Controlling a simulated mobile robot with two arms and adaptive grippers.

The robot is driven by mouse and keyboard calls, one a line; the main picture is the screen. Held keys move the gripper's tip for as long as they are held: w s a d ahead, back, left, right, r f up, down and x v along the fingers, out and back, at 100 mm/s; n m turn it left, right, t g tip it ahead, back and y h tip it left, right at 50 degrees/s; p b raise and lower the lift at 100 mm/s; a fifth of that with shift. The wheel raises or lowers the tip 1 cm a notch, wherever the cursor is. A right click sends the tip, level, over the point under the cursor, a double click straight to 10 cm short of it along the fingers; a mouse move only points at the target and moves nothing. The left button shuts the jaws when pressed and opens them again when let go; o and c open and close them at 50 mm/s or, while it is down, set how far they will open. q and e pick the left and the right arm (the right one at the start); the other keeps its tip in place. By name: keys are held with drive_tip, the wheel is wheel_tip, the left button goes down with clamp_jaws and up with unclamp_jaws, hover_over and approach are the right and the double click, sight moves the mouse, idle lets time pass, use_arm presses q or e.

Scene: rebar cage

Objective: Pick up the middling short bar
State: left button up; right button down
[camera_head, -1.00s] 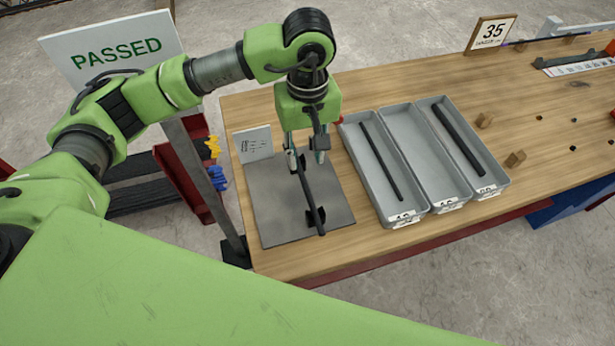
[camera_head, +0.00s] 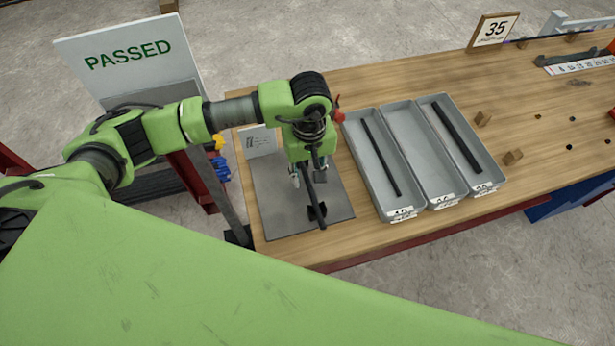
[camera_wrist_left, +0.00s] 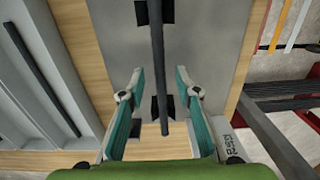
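A dark short bar (camera_head: 322,222) lies across black holders on a flat grey plate (camera_head: 275,215) at the table's left end. My left gripper (camera_head: 308,182) points down over the bar's far half, with its fingers apart. In the left wrist view the bar (camera_wrist_left: 157,50) runs between the two open teal-padded fingers (camera_wrist_left: 160,76), with a visible gap on each side. I cannot tell how far above the bar the fingertips are. My right gripper is not in view.
Three grey trays stand right of the plate: the left (camera_head: 372,190) holds a thin bar, the middle (camera_head: 420,150) is empty, the right (camera_head: 488,175) holds a thicker bar. A PASSED sign (camera_head: 128,55) stands behind my arm.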

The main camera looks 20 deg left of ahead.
use_arm(q)
clamp_jaws()
drive_tip(key=shift+r, duration=0.15)
